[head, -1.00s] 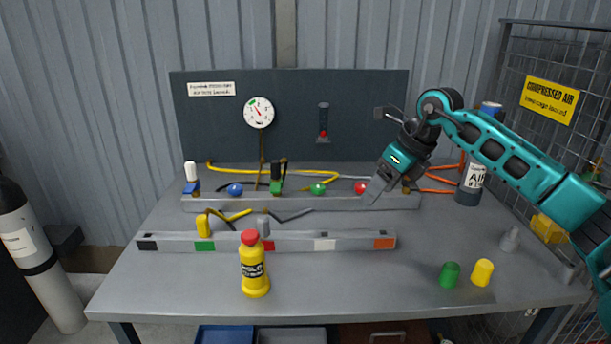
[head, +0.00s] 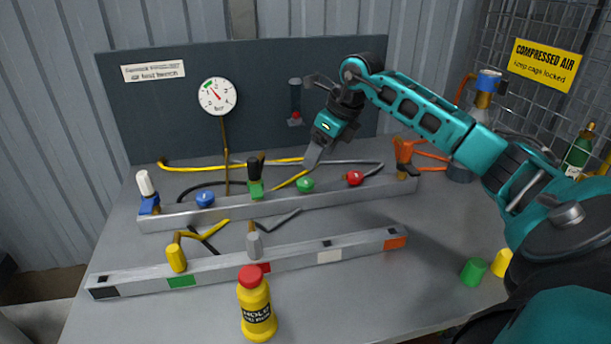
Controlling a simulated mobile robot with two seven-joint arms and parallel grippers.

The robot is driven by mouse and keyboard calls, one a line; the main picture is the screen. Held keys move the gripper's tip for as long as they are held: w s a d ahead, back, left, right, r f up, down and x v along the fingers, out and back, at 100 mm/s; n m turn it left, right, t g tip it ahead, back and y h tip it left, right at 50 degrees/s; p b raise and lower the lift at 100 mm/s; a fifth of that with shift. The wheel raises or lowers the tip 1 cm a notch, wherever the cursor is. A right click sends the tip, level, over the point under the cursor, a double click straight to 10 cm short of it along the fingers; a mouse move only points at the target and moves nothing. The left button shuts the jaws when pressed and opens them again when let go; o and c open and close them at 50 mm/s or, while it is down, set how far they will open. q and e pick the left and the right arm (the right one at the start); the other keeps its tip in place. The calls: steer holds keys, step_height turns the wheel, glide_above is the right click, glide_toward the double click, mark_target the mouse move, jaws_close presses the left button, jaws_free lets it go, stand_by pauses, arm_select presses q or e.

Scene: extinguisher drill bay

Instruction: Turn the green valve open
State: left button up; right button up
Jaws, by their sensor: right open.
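On the back rail (head: 370,193) there is a green valve body with an upright black handle (head: 255,188). To its right is a round green knob (head: 305,184). I cannot tell for certain which of the two is meant by the green valve. My right gripper (head: 313,157) is open and empty. It points down, just above and behind the green knob, and appears apart from it. It is to the right of the black-handled green valve. My left gripper is not in view.
The back rail also holds a blue knob (head: 205,198), a white-handled blue valve (head: 146,192), a red knob (head: 354,178) and an orange valve (head: 403,155). A front rail (head: 355,246) carries yellow and grey fittings. A yellow bottle (head: 256,308) stands before it.

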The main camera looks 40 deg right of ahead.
mark_target(305, 181)
steer(key=x, duration=0.8)
steer(key=shift+w+a+f, duration=0.1)
steer(key=shift+w+f, duration=0.05)
steer(key=shift+f, duration=0.15)
steer(key=c, duration=1.1)
